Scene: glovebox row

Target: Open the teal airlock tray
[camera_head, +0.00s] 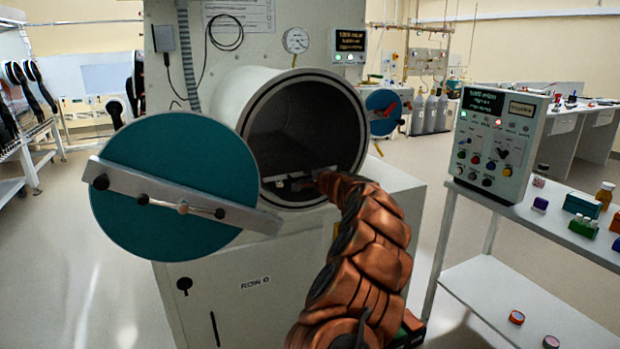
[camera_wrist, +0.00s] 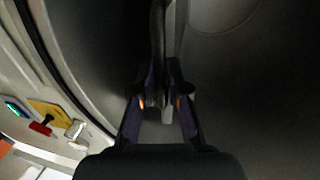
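A round teal door (camera_head: 175,150) with a pale crossbar hangs swung out to the left of a cylindrical airlock (camera_head: 232,90). The airlock mouth is open and dark inside. A pale grey tray front (camera_head: 285,180) shows low inside the mouth; the rest of the tray is lost in shadow. My arm reaches into the mouth from the lower right. My gripper is dark and hard to make out there. In the wrist view my gripper (camera_wrist: 160,100) has its fingertips drawn in on both sides of a narrow grey bar (camera_wrist: 167,45), which looks like the tray's handle.
A control box (camera_head: 498,142) stands on a white side table (camera_head: 535,207) at the right, with small bottles and boxes. The airlock rim lies close beside my gripper. Open floor (camera_head: 70,260) is at the left.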

